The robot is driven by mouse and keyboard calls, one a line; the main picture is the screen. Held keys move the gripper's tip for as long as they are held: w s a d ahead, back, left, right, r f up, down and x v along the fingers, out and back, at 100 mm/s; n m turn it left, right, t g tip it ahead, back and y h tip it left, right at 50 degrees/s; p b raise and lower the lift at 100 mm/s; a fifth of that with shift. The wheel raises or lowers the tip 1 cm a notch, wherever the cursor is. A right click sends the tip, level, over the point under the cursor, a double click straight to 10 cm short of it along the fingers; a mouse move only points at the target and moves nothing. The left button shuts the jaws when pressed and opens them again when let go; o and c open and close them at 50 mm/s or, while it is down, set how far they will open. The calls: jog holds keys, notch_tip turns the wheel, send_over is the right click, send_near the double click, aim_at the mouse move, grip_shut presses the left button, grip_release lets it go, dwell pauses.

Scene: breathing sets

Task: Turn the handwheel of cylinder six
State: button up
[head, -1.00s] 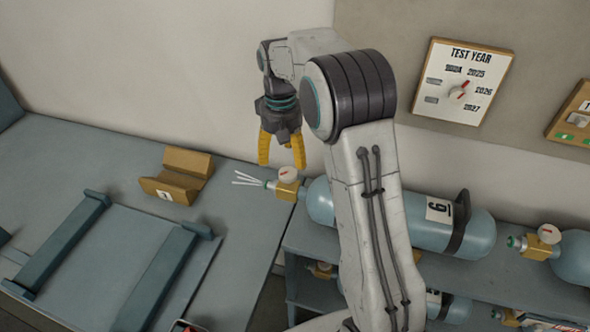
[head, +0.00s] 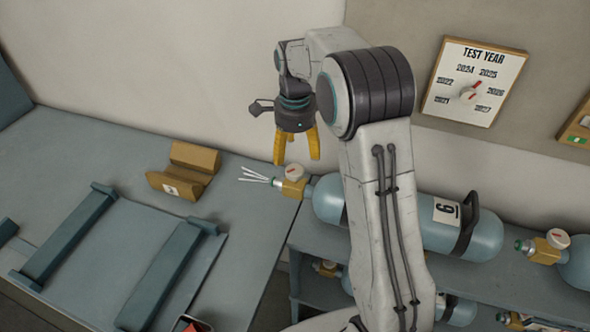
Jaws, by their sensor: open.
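Cylinder six (head: 421,230) is a light blue cylinder lying on its side on the shelf, with a white label marked 6 and a dark strap. My arm hides part of its body. Its brass valve (head: 292,188) is at its left end and carries a round white handwheel (head: 294,172) with a red mark on top. Thin white streaks (head: 257,175) fan out to the left from the valve outlet. My gripper (head: 296,160) points down with yellow fingers spread open and empty. In the picture it is just above the handwheel; I cannot tell the gap in depth.
A brown V-shaped block (head: 185,172) stands on the bench left of the valve. A blue frame with two rails (head: 160,275) lies in front of it. Another cylinder (head: 577,262) lies at the right, with more below. A TEST YEAR dial board (head: 474,82) hangs on the wall.

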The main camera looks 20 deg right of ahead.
aim_at(295, 169)
jog(key=shift+f+p, duration=0.45)
jog(key=shift+f, duration=3.2)
jog(key=shift+c, duration=0.3)
jog(key=c, duration=1.2)
jog(key=shift+o, duration=0.2)
